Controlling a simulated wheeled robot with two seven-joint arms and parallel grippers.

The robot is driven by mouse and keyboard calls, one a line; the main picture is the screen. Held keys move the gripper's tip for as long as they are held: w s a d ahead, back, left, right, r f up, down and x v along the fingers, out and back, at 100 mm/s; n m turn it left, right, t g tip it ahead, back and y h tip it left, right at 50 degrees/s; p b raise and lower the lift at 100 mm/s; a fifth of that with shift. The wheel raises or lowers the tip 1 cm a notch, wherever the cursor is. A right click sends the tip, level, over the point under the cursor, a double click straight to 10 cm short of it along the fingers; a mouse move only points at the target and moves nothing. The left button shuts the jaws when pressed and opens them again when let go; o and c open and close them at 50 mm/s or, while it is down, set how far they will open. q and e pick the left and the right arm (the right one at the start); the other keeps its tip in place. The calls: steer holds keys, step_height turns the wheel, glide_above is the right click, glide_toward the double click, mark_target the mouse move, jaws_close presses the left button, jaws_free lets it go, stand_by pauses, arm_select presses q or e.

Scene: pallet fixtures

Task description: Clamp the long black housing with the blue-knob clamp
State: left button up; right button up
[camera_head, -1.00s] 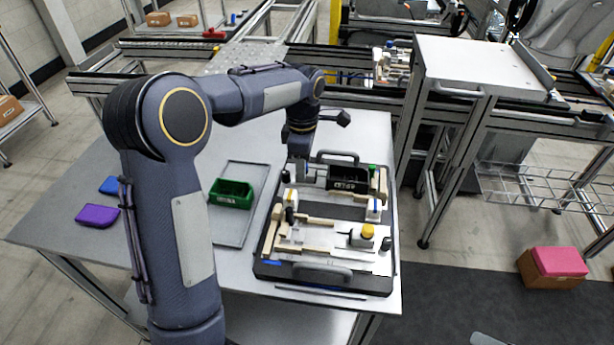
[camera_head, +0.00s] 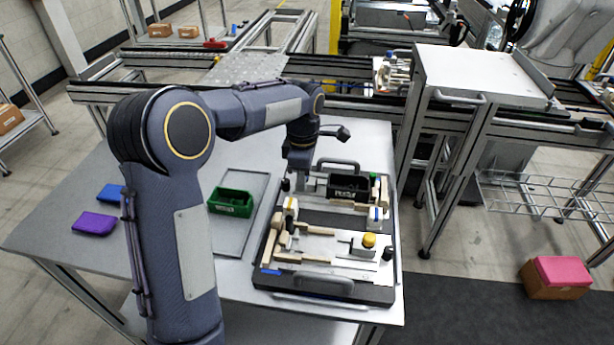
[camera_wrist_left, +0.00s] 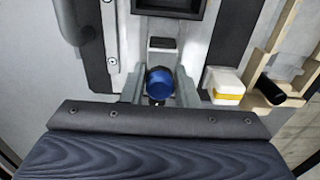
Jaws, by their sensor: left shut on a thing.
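The long black housing (camera_head: 348,188) sits in the far part of the black-framed pallet fixture (camera_head: 322,292). Part of a black hollow body, seemingly this housing, shows at the top edge of the left wrist view (camera_wrist_left: 178,22). The clamp's blue knob (camera_wrist_left: 161,84) stands below that body in the wrist view. My left gripper (camera_wrist_left: 160,92) has a finger on each side of the knob and is shut on it. In the head view my left gripper (camera_head: 299,180) is at the housing's left end, hiding the knob. My right gripper is out of view.
A green bin (camera_head: 231,202) stands on a grey tray left of the fixture. A yellow knob (camera_head: 369,240) and pale blocks are on the fixture's near half. A white block with a yellow band (camera_wrist_left: 224,87) is close right of the gripper. Purple and blue items lie at the table's left.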

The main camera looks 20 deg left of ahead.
arm_select(q)
steer(key=shift+d, duration=0.2)
steer(key=shift+w+d+p, duration=0.2)
steer(key=shift+d, duration=0.3)
steer(key=shift+w+d+p, duration=0.15)
steer(key=shift+d, duration=0.3)
steer(key=o, duration=0.5)
steer(key=shift+d, duration=0.1)
steer(key=shift+c, duration=0.2)
steer(key=o, duration=0.3)
step_height(320, 180, up, 8)
steer(key=p, duration=0.7)
